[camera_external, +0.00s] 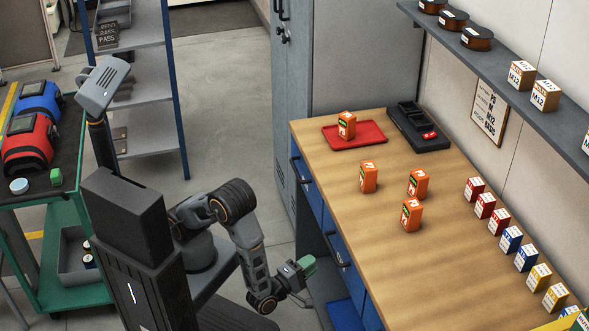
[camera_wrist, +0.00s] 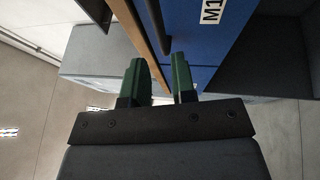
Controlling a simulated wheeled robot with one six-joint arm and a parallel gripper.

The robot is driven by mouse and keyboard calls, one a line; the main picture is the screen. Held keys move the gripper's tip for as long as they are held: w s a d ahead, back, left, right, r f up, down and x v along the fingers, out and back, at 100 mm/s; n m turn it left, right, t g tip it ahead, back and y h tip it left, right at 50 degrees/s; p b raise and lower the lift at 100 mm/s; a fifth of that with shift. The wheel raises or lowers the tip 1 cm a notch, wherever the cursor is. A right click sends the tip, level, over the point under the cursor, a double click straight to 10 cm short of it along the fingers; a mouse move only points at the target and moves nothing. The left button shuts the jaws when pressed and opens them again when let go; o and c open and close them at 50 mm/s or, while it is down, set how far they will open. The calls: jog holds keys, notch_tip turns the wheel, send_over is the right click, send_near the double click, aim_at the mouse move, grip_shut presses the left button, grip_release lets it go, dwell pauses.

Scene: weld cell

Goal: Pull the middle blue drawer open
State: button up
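The bench (camera_external: 345,185) has blue drawer fronts along its left side. A front with a dark bar handle (camera_external: 341,256) is in the middle of the row, seemingly the middle drawer (camera_external: 336,238), and looks closed. My gripper (camera_external: 300,268), with green fingers, is left of and below this handle, apart from it. In the wrist view my gripper (camera_wrist: 160,80) is open and empty. A blue front (camera_wrist: 188,30) with a white label, partly cut off, and a dark bar handle (camera_wrist: 158,22) lie ahead of the gap between the fingers. I cannot tell the exact distance.
Another drawer handle (camera_external: 299,169) is farther back. Orange boxes (camera_external: 368,177), a red tray (camera_external: 355,137) and a black organizer (camera_external: 418,128) are on the benchtop. A grey cabinet (camera_external: 345,60) stands behind.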

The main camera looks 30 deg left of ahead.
aim_at(331, 247)
jog(key=x, duration=0.8)
jog(key=shift+w+d, duration=0.15)
jog(key=shift+w, duration=0.2)
grip_shut()
